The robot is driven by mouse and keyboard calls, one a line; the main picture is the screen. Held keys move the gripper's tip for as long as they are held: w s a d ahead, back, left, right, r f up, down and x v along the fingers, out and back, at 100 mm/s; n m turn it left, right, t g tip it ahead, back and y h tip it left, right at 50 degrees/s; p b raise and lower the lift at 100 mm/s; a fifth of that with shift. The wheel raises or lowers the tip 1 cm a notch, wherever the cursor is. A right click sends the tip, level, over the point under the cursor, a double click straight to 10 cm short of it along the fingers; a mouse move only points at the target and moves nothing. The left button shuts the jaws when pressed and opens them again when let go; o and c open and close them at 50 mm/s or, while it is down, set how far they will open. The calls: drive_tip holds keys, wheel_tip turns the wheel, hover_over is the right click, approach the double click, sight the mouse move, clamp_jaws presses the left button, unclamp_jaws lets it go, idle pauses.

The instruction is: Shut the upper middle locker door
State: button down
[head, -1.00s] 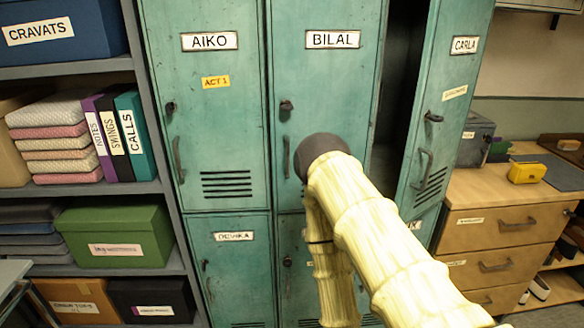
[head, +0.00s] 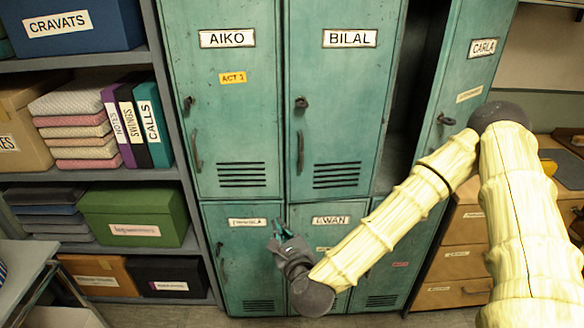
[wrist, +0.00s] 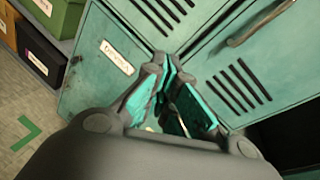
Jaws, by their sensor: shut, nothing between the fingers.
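The upper middle locker door, labelled BILAL (head: 345,110), is a worn teal metal door with a dark handle at its left and vent slots low down. In the head view it looks flush with the AIKO door (head: 222,120) beside it; I see no clear gap at its edges. My gripper (head: 279,232) is shut and empty. It is low, in front of the lower lockers, below and left of the BILAL door's vents. In the wrist view the closed fingertips (wrist: 166,66) point toward the lockers, near the lower left door's label. Whether they touch anything cannot be told.
The upper right door, CARLA (head: 470,85), stands open over a dark compartment. My arm crosses in front of the right lockers. A shelf with a green box (head: 135,205) stands left, a wooden drawer unit (head: 455,265) right. A grey table (head: 25,265) is at lower left.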

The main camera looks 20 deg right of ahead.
drive_tip(key=w+d+r+m+t+h, duration=0.25)
drive_tip(key=d+r+m, duration=0.3)
drive_tip(key=r, duration=0.35)
drive_tip(key=m+p, duration=0.1)
drive_tip(key=p, duration=0.6)
approach(291, 157)
drive_tip(key=shift+g+h, duration=0.45)
drive_tip(key=w, duration=0.5)
drive_tip(key=shift+w+d+r, duration=0.25)
drive_tip(key=shift+w+r, duration=0.05)
drive_tip(key=shift+w+d+f, duration=0.15)
drive_tip(key=shift+w+f, duration=0.05)
drive_tip(key=shift+w, duration=0.55)
drive_tip(key=w+b, duration=0.2)
drive_tip(key=b, duration=0.1)
drive_tip(key=shift+w+d+f, duration=0.15)
drive_tip(key=shift+w+d, duration=0.05)
drive_tip(key=shift+w, duration=0.15)
drive_tip(key=shift+w+r, duration=0.2)
drive_tip(key=shift+r, duration=0.2)
